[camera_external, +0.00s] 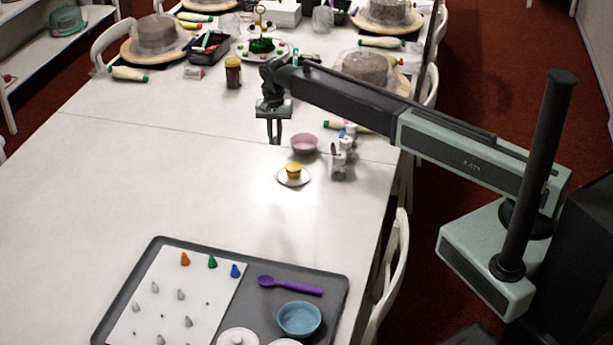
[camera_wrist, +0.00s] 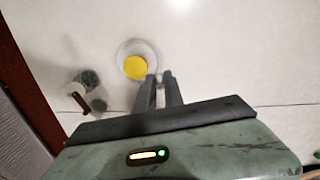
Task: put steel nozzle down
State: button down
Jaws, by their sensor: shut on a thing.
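My gripper (camera_external: 275,137) hangs pointing down above the white table, left of the pink bowl. In the wrist view, my gripper (camera_wrist: 161,80) has its two dark fingers close together. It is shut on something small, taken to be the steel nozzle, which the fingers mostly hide. Several grey cone-shaped nozzles (camera_external: 180,294) stand on a white board (camera_external: 140,318) on the grey tray at the front. Orange (camera_external: 185,259), green (camera_external: 212,262) and blue (camera_external: 235,270) cones stand along the board's far edge.
A small plate (camera_external: 293,182) with a yellow item (camera_wrist: 135,67) lies near my gripper. A pink bowl (camera_external: 304,143) and small white holders (camera_external: 341,160) stand to the right. The grey tray (camera_external: 338,283) also holds a purple spoon (camera_external: 290,286) and blue bowl (camera_external: 299,319). The table's left middle is clear.

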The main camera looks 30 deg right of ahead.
jog(key=w+d+r+m+p, duration=0.1)
jog(key=w+d, duration=0.1)
jog(key=d, duration=0.6)
jog(key=w+d+r+m, duration=0.1)
jog(key=w+d, duration=0.2)
jog(key=d, duration=0.5)
jog(key=f+b, duration=1.1)
jog(key=shift+s+a+f, duration=0.1)
jog(key=shift+a+f, duration=0.1)
jog(key=c, duration=1.4)
grip_release()
jog(key=shift+c, duration=0.2)
notch_tip(320, 180, up, 14)
jog(key=p, duration=1.4)
jog(key=s+d+n, duration=0.3)
jog(key=s+d, duration=0.2)
jog(key=s, duration=0.5)
jog(key=s+d+n, duration=0.3)
jog(key=s+d, duration=0.1)
jog(key=s, duration=0.6)
jog(key=s+d+n, duration=0.2)
jog(key=s+d, duration=0.3)
jog(key=s, duration=0.6)
jog(key=shift+d+f+n+b, duration=0.3)
jog(key=shift+f+n+b, duration=0.05)
jog(key=shift+n, duration=0.05)
jog(key=shift+s, duration=0.1)
